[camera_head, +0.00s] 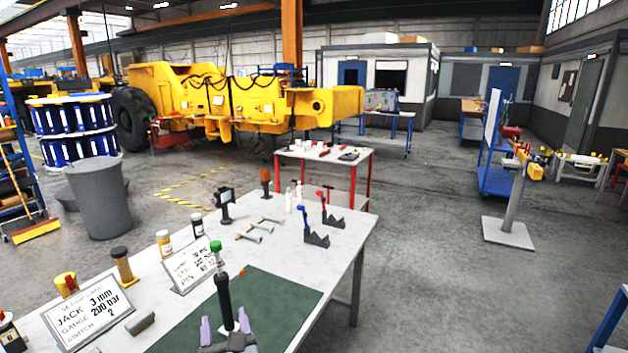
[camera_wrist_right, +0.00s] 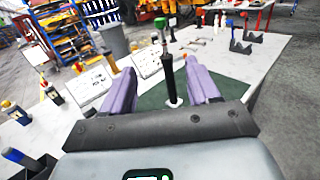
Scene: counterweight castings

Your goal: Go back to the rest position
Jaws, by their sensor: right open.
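My right gripper (camera_head: 224,322) is at the bottom of the head view, over the near part of the table (camera_head: 310,260). Its two purple fingers stand apart. In the right wrist view the fingers (camera_wrist_right: 163,72) are also spread, with nothing gripped between them. A black upright handle (camera_head: 223,290) with a green top and pale base stands on the dark green mat (camera_head: 285,300). In the wrist view this handle (camera_wrist_right: 168,75) shows in the gap between the fingers, beyond them; I cannot tell the exact distance. My left gripper is not in view.
Sign cards (camera_head: 88,311) and (camera_head: 194,265), small jars (camera_head: 164,243) and an amber-topped post (camera_head: 266,183) stand on the table. Dark V-shaped brackets (camera_head: 316,238) stand at its far right. A grey bin (camera_head: 98,198) is left of the table.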

